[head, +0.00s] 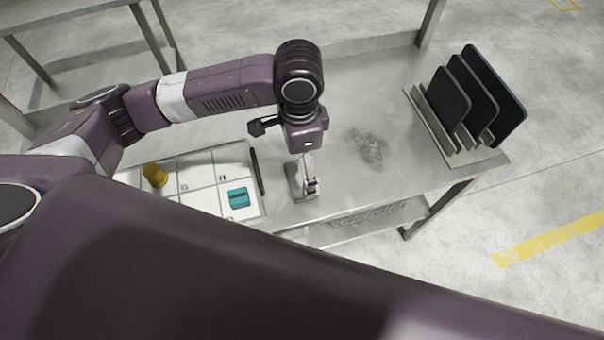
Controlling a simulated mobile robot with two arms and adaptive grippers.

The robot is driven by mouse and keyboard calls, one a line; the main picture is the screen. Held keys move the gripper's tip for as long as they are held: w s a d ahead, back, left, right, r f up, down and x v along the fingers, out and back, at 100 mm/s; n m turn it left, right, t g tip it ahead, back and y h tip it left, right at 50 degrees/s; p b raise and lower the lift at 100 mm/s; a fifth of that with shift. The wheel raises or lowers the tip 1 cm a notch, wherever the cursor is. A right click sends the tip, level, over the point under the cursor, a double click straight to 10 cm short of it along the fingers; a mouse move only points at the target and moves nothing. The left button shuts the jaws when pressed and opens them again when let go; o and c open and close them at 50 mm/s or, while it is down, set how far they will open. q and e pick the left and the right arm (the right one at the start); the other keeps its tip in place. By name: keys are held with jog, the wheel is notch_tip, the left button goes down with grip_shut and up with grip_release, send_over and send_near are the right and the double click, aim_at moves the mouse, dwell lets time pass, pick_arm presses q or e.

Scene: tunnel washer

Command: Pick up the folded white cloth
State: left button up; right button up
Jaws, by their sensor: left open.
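I cannot make out a folded white cloth in the head view. My left arm reaches in from the left over the metal table, with its wrist above the middle. My left gripper (308,182) points down below the wrist, close to the table top beside the lettered white board. It is open, and I see no cloth between its fingers. The fingers are small and partly hidden by the wrist. My right gripper does not show.
The white board (200,197) holds a yellow cylinder (155,175) and a teal block (238,197). A thin dark bar (257,172) lies at its right edge. A rack of dark panels (482,92) stands at right. A grey patch (367,147) marks the table (400,178).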

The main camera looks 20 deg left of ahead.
aim_at(302, 177)
pick_arm(q)
jog(key=shift+s+d+f, duration=0.1)
jog(key=shift+d+f, duration=0.05)
jog(key=shift+f, duration=0.45)
jog(key=shift+s+d+f, duration=0.1)
jog(key=shift+f, duration=0.5)
notch_tip(302, 177, down, 3)
jog(key=shift+r, duration=0.1)
jog(key=c, duration=1.2)
jog(key=shift+c, duration=0.2)
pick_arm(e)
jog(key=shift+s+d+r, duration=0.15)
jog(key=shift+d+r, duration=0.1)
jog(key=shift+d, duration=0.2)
pick_arm(q)
jog(key=shift+w+r, duration=0.1)
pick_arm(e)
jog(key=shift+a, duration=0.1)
pick_arm(q)
jog(key=shift+r, duration=0.25)
notch_tip(302, 177, up, 19)
jog(key=p, duration=0.1)
jog(key=shift+r, duration=0.2)
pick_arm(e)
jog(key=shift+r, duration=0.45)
